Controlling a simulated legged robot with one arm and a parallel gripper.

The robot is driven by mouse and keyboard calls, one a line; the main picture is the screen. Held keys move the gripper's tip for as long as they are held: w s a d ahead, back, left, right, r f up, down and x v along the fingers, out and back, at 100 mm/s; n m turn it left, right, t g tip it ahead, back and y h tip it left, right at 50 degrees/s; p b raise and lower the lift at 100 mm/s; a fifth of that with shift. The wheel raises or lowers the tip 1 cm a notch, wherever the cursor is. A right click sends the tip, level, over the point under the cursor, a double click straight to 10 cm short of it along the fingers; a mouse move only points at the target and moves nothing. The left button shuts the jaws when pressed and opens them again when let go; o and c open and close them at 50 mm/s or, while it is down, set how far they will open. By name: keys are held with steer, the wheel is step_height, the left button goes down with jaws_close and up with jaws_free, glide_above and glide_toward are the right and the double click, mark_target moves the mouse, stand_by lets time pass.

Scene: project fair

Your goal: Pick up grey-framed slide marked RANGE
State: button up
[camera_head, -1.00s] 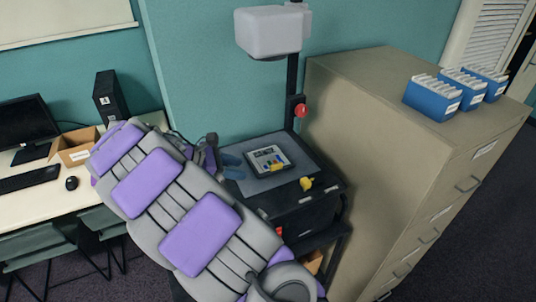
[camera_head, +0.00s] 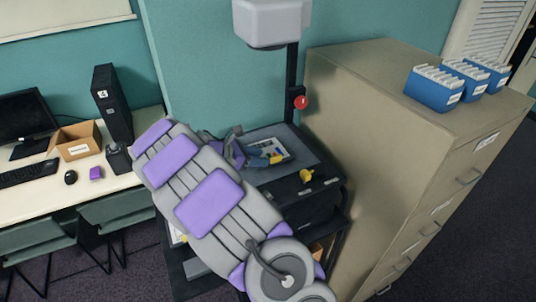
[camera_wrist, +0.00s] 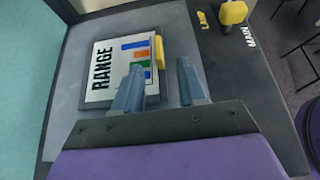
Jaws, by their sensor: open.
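The grey-framed slide marked RANGE (camera_wrist: 105,72) lies flat on the projector's grey stage (camera_wrist: 78,112) in the wrist view, with coloured bars and a yellow tab (camera_wrist: 159,52) on one edge. In the head view the slide (camera_head: 283,146) shows partly behind my gripper. My gripper (camera_wrist: 157,72) is open and empty, its two blue fingers apart. In the wrist view the left finger overlaps the slide's lower edge and the right finger is beside it. I cannot tell how high the fingertips are above the stage. My gripper (camera_head: 262,160) also shows in the head view.
A yellow knob (camera_wrist: 233,12) marked LAMP and MAIN sits at the projector's edge. The projector's post (camera_head: 292,85) and head (camera_head: 272,20) rise behind the stage. A filing cabinet (camera_head: 375,110) with blue boxes (camera_head: 435,95) stands close on the right. A desk (camera_head: 120,180) is at left.

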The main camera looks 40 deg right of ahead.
mark_target(272, 157)
steer(key=shift+d+r+b+x, duration=0.15)
steer(key=shift+b+x, duration=0.3)
steer(key=shift+x, duration=1)
steer(key=shift+d+r+b+x, duration=0.15)
steer(key=shift+b+x, duration=0.25)
steer(key=shift+x, duration=1.1)
steer(key=shift+w+a+r, duration=0.1)
steer(key=shift+w+a, duration=0.05)
steer(key=shift+a, duration=0.1)
jaws_close()
